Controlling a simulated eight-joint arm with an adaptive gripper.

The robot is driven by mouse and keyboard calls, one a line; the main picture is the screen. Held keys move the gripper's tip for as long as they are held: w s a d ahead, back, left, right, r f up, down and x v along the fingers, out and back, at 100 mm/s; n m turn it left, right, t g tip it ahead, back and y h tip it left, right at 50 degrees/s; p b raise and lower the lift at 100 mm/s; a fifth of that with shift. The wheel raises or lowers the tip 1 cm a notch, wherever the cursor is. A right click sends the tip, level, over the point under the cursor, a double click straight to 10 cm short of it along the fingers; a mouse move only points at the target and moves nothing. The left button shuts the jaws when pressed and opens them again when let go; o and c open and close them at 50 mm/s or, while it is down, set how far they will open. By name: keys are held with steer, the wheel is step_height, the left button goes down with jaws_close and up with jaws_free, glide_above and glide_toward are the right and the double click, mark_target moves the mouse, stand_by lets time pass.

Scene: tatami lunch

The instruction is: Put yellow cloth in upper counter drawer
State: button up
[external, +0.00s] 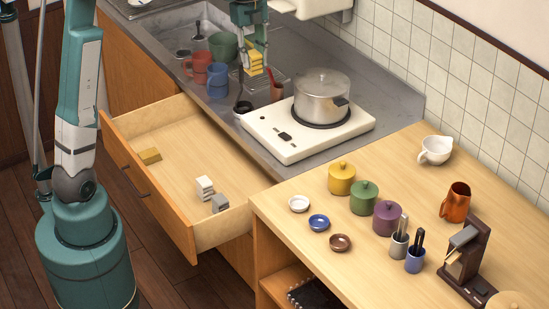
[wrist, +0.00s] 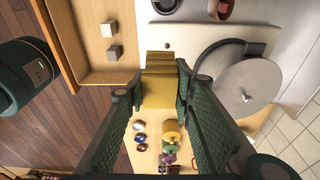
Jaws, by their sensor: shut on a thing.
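A folded yellow cloth (external: 255,69) is held between the fingers of my gripper (external: 254,58), above the grey counter near the cups. In the wrist view the yellow cloth (wrist: 160,62) sits between the two green fingers of my gripper (wrist: 160,92). The upper counter drawer (external: 172,214) is pulled open at the left of the counter. It also shows in the wrist view (wrist: 82,72), at upper left.
A wooden counter (external: 300,248) holds jars and small bowls. The drawer's middle is clear.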

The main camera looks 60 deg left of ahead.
steer(key=s+a+b, duration=0.3)
steer(key=s+a, duration=0.5)
steer(key=s, duration=0.1)
steer(key=b, duration=0.2)
glide_above(190, 171)
step_height(190, 171, down, 32)
steer(key=shift+a+f, duration=0.35)
steer(key=shift+f+b, duration=1)
steer(key=shift+f, duration=2.1)
steer(key=shift+f+b, duration=0.5)
steer(key=shift+f, duration=1.4)
steer(key=shift+f, duration=0.1)
